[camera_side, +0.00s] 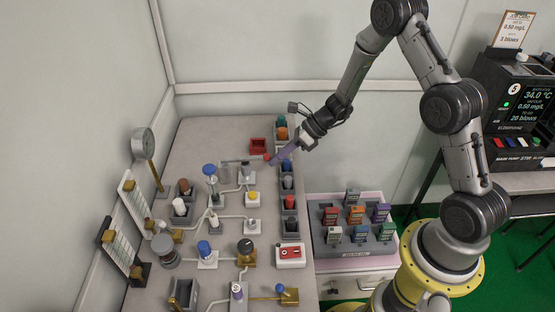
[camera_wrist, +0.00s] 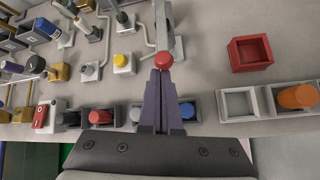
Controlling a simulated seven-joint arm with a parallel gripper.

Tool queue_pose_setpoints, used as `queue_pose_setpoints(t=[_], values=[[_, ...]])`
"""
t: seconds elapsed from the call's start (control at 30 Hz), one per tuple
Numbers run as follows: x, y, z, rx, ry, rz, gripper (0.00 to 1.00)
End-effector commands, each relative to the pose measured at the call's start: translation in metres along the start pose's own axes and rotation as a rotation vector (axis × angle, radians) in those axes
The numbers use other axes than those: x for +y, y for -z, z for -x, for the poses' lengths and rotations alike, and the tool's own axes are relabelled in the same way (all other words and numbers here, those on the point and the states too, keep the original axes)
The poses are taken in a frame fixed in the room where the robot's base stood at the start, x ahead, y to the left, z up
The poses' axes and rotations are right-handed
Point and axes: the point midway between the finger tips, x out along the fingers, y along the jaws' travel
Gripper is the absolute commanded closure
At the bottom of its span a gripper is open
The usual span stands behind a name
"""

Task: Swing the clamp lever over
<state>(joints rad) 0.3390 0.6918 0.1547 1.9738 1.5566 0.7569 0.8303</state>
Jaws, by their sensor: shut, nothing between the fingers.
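A red ball knob (camera_wrist: 164,61) shows right at my fingertips in the wrist view. It looks like the end of the clamp lever, whose grey metal part (camera_wrist: 168,30) runs away behind it. My gripper (camera_wrist: 161,78) has its two purple fingers closed together, with nothing between them. The tips appear against or just beside the knob; I cannot tell whether they touch. In the side view, my gripper (camera_side: 272,162) reaches down from the right above the bench, near the red knob (camera_side: 266,157) and the grey clamp (camera_side: 245,170).
A red open tray (camera_wrist: 252,53) lies to the right in the wrist view. A row of grey holders with coloured caps, including a blue one (camera_wrist: 187,110) and an orange one (camera_wrist: 298,96), lies close under my fingers. Several valves and pipes stand left, among them a yellow-topped button (camera_wrist: 123,60).

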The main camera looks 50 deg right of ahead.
Motion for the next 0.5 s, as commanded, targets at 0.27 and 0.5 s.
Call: queue_pose_setpoints(t=[0.27,0.5], values=[[0.005,-0.019,0.012,0.109,0.037,-0.001,1.0],[0.011,-0.036,0.022,0.24,0.074,-0.011,1.0]])
